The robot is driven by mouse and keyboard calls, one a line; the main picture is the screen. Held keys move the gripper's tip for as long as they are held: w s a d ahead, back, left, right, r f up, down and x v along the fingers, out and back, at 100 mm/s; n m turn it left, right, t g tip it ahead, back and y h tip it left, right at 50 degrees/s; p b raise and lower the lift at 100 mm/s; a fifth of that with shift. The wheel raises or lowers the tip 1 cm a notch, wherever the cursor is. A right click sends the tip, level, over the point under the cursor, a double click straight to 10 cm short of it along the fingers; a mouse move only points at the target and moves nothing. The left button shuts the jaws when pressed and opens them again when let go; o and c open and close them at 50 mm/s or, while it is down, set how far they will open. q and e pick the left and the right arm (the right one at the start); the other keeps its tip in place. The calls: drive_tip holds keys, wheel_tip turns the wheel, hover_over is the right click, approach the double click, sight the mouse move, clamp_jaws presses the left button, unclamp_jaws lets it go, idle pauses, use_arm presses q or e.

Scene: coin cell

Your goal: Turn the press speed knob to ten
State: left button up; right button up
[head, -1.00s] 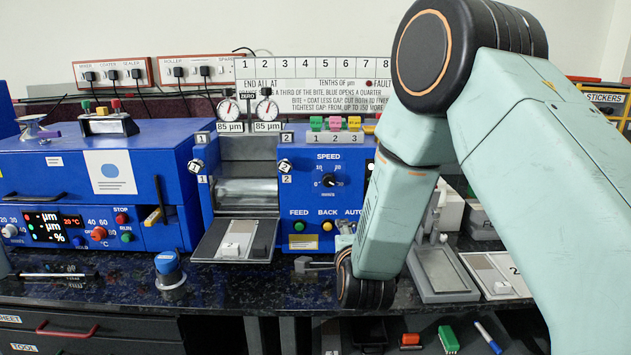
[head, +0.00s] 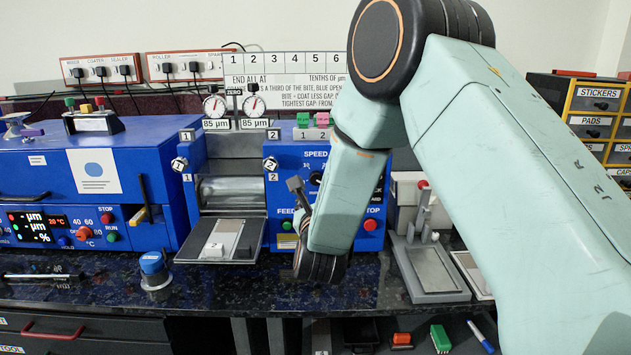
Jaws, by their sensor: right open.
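The blue press (head: 283,160) stands on the dark counter, with a roller and a front plate on its left side. Its speed knob (head: 316,178) is a black dial under the SPEED label; my right arm hides much of it and its scale, so I cannot read its setting. My right gripper (head: 298,190) is open, in front of the panel just left of and below the knob. I cannot tell whether it touches the panel. My left gripper is not in view.
A red stop button (head: 370,225) sits right of my arm, and a green feed button (head: 287,226) lies below the gripper. A blue-topped knob-like piece (head: 153,265) stands on the counter. A grey tray stand (head: 435,270) is to the right.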

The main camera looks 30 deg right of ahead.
sight(316, 179)
drive_tip(key=x, duration=0.7)
drive_tip(key=shift+w, duration=0.25)
drive_tip(key=shift+a, duration=0.1)
drive_tip(key=shift+c, duration=0.3)
drive_tip(key=shift+c, duration=0.7)
clamp_jaws()
